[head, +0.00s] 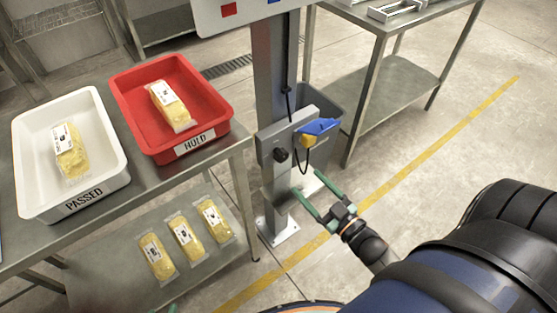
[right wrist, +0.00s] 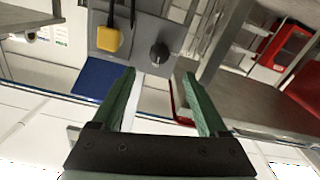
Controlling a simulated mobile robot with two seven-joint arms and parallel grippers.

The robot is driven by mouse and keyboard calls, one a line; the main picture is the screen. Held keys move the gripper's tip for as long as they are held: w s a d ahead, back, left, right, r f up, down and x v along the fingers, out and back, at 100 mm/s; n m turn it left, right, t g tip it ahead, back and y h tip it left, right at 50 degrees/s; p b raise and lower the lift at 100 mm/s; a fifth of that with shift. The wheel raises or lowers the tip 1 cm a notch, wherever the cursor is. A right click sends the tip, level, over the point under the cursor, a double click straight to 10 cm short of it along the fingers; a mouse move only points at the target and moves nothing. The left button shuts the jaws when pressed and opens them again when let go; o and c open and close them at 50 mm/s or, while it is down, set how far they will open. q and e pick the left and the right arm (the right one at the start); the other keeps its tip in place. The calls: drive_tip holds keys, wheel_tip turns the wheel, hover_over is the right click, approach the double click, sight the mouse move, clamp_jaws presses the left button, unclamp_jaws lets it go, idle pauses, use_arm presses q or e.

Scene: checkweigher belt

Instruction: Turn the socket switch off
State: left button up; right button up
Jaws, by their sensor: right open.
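The socket (head: 297,133) is a grey box on a grey post, with a black rotary switch knob (head: 281,155) on its face. A yellow plug (head: 308,140) with a black cable sits beside the knob, under a raised blue lid (head: 320,126). The right wrist view shows the knob (right wrist: 159,53) just beyond the fingertips and the yellow plug (right wrist: 108,40) left of it. My right gripper (head: 310,184) has green fingers, open and empty, below and right of the knob, apart from it. A small green tip, seemingly my left gripper (head: 172,308), shows at the bottom edge.
The left table holds a white PASSED tray (head: 110,182) and a red HOLD tray (head: 215,105), each with a yellow pack. Several packs lie on its lower shelf (head: 110,272). A grey bin (head: 325,100) stands behind the socket.

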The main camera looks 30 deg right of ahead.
sight(284, 159)
drive_tip(key=w, duration=0.7)
drive_tip(key=w+b, duration=0.1)
drive_tip(key=w, duration=0.3)
drive_tip(key=shift+w+a, duration=0.25)
drive_tip(key=shift+a, duration=0.15)
clamp_jaws()
